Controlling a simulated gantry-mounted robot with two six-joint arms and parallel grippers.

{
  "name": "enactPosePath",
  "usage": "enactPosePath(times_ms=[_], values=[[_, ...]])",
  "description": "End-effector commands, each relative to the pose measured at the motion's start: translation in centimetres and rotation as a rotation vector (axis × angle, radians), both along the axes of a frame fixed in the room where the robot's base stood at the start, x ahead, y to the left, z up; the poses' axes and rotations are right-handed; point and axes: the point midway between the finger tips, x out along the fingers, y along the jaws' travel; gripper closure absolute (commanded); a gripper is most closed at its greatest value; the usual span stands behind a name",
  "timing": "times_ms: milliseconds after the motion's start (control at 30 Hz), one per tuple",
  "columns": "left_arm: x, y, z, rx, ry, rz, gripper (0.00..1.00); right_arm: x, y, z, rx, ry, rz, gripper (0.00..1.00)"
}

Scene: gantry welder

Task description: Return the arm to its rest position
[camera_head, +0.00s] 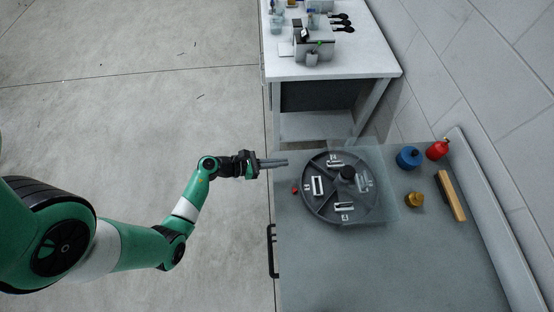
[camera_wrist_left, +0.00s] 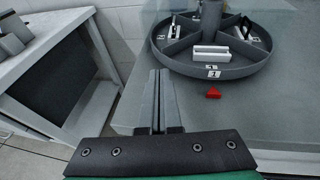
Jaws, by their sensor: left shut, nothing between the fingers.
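My left arm comes in from the left in the head view. Its gripper (camera_head: 284,162) is shut and empty, over the left edge of the grey table (camera_head: 420,275), just left of the round tray. In the left wrist view the two fingers of this gripper (camera_wrist_left: 158,78) lie side by side with nothing between them. The dark round tray (camera_head: 311,207) has compartments with white pieces and number labels. It also shows in the left wrist view (camera_wrist_left: 220,71), ahead and to the right of the fingers. My right gripper is not in view.
A small red piece (camera_head: 295,190) lies beside the tray. A blue item (camera_head: 409,158), a red bottle (camera_head: 438,149), a brass-coloured item (camera_head: 414,199) and a wooden-backed brush or block (camera_head: 451,195) stand to the right. A white bench (camera_head: 350,62) stands behind. Open floor (camera_head: 120,120) lies left.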

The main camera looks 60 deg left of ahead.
Motion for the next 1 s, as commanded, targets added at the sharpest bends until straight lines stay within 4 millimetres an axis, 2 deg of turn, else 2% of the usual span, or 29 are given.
enactPosePath(times_ms=[133,500,567,633,667,767,867,900,967,1000], values=[[-0.6,0.2,0.2,0.000,0.000,0.000,1.00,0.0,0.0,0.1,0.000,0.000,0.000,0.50],[-0.5,-0.1,0.2,0.000,0.000,-0.008,1.00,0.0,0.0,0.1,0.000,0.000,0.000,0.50],[0.1,-1.0,0.4,0.004,-0.005,-0.039,1.00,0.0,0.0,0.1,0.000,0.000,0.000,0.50],[2.2,-2.2,2.0,0.037,-0.035,-0.105,1.00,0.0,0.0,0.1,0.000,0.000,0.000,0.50],[3.4,-2.9,3.1,0.057,-0.057,-0.139,1.00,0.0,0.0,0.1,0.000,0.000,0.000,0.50],[7.6,-5.5,8.9,0.132,-0.179,-0.253,1.00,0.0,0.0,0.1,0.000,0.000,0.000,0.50],[10.8,-8.5,16.7,0.155,-0.363,-0.325,1.00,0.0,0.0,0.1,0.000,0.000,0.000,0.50],[11.7,-9.7,20.0,0.148,-0.442,-0.342,1.00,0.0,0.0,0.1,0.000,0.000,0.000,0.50],[12.6,-11.3,25.1,0.114,-0.560,-0.357,1.00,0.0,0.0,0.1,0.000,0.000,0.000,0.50],[12.9,-12.4,28.6,0.079,-0.636,-0.363,1.00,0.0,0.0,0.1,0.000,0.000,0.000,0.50]])
